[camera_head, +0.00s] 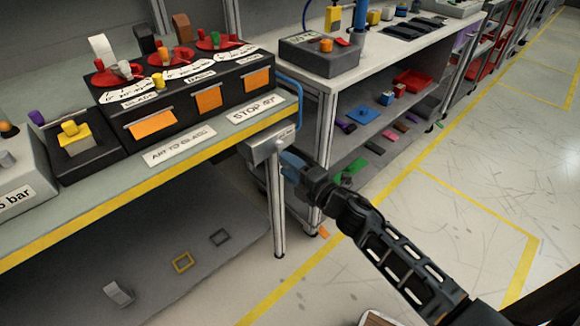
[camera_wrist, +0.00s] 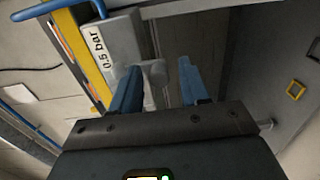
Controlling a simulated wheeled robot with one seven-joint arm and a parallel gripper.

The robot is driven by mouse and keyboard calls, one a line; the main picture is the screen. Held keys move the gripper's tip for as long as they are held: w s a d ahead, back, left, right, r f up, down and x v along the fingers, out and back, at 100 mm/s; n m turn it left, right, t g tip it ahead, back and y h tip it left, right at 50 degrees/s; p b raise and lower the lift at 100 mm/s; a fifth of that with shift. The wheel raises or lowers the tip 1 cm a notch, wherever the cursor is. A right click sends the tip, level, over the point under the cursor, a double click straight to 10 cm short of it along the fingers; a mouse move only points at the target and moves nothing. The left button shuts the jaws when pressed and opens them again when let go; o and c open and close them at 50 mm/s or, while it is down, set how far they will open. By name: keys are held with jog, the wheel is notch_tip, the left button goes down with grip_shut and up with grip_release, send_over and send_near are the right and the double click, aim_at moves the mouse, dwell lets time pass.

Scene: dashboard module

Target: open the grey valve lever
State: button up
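A light grey valve box (camera_head: 268,147) is fixed at the right front corner of the bench. In the wrist view this box (camera_wrist: 112,48) bears the label "0.5 bar". The grey valve lever (camera_wrist: 156,72) sticks out from it and shows between my two blue fingers. My gripper (camera_wrist: 159,68) is open, with one finger left of the lever and close to it, and a wider gap on the right. I cannot tell whether a finger touches it. In the head view my gripper (camera_head: 292,166) is just right of the box, and the lever is hard to make out.
The bench edge (camera_head: 150,187) has a yellow strip. A black panel (camera_head: 205,100) with red dials and orange flaps stands on the bench. A grey box (camera_head: 17,180) marked "bar" is at far left. A shelf unit (camera_head: 385,75) stands behind; the floor at right is clear.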

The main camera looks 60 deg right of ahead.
jog(key=b+v, duration=0.1)
jog(key=v, duration=0.6)
jog(key=shift+s+a+b, duration=0.15)
jog(key=shift+s+b, duration=0.15)
jog(key=shift+s, duration=0.1)
dwell(0.4)
jog(key=s+a+r+m+g+y+p, duration=0.1)
jog(key=s+a+r+m, duration=0.3)
jog(key=s+a, duration=0.3)
jog(key=s+a+r+m+y+p, duration=0.1)
jog(key=s+a+r+m+y, duration=0.1)
jog(key=s+a+r+m, duration=0.3)
jog(key=s+a+r+m+g+y+p, duration=0.1)
jog(key=s+a+r+m+y, duration=0.1)
jog(key=s+a+r+m, duration=0.3)
jog(key=shift+s+a+r+m+g, duration=0.15)
jog(key=shift+s+a, duration=0.5)
jog(key=shift+a, duration=0.45)
jog(key=shift+s+a+f+m+g, duration=0.1)
jog(key=shift+s+a+m, duration=0.1)
jog(key=shift+s+a, duration=0.65)
jog(key=shift+s+a+r+m+g, duration=0.15)
jog(key=shift+s+a, duration=0.3)
jog(key=shift+a, duration=0.85)
